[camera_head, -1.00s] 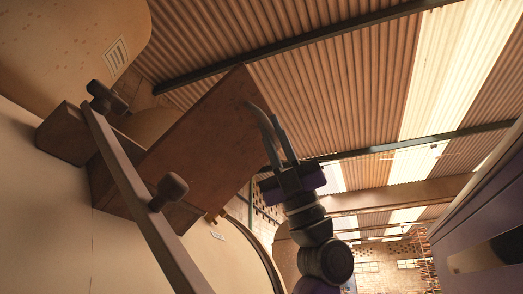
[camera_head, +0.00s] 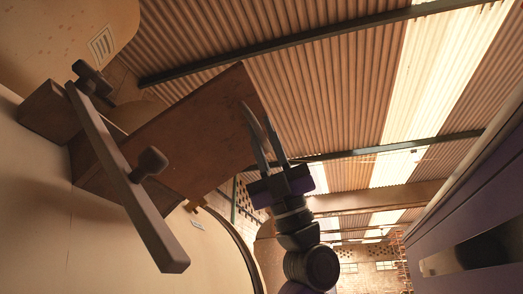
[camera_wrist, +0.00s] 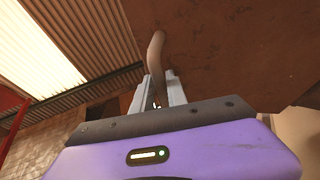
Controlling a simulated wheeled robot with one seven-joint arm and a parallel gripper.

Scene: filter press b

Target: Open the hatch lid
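The hatch lid (camera_head: 195,130) is a rusty brown panel in the head view, standing out from the pale curved body, so it looks at least partly open. It also fills the upper right of the wrist view (camera_wrist: 230,50). A curved handle (camera_wrist: 156,48) projects from the lid. My gripper (camera_head: 262,130) is at the lid's outer edge in the head view. In the wrist view the handle runs down between the two grey fingers of my gripper (camera_wrist: 160,82), which appear closed around it. The contact itself is partly hidden.
A long dark bar (camera_head: 125,175) with knobs (camera_head: 150,162) crosses in front of the lid, beside a block (camera_head: 48,110) on the pale wall (camera_head: 35,200). A purple machine side (camera_head: 470,220) stands at the right. Space beyond the gripper looks open.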

